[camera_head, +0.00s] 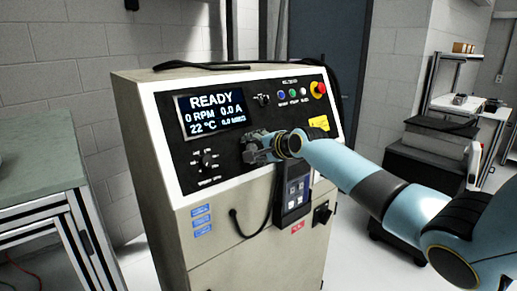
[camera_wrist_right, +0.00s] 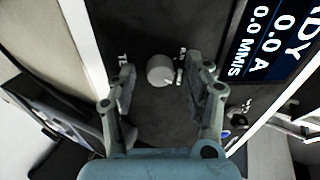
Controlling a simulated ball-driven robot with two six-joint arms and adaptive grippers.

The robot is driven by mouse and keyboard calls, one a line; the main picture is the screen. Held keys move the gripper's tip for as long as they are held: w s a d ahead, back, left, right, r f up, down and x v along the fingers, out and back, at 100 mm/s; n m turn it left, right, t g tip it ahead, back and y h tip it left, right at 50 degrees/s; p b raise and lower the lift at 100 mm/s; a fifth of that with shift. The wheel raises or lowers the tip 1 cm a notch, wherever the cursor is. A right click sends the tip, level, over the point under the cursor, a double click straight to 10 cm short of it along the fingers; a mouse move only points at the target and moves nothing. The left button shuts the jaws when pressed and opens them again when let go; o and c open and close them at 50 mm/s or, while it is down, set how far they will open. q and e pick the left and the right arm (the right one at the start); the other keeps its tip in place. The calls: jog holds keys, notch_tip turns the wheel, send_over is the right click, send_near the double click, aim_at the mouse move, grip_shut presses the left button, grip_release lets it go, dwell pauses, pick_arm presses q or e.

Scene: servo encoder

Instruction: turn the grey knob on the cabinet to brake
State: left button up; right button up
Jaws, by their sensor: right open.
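The cabinet (camera_head: 235,240) is a beige box with a black sloped control panel. My right gripper (camera_head: 252,150) is at the middle of the panel and hides what lies behind it in the head view. In the right wrist view, the grey knob (camera_wrist_right: 160,70) is round, with a pale pointer mark towards its lower right. The right gripper (camera_wrist_right: 162,84) is open, with one finger on each side of the knob and gaps between. The labels around the knob are partly covered by the fingers and too small to read surely. My left gripper is not in view.
The display (camera_head: 211,114) reads READY, 0 RPM. A black selector (camera_head: 207,161) is left of the gripper. A red stop button (camera_head: 319,89) and small buttons are at the upper right. A handheld pendant (camera_head: 294,192) hangs below my arm. A workbench (camera_head: 40,180) stands left.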

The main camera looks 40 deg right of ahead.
jog(key=v, duration=1.2)
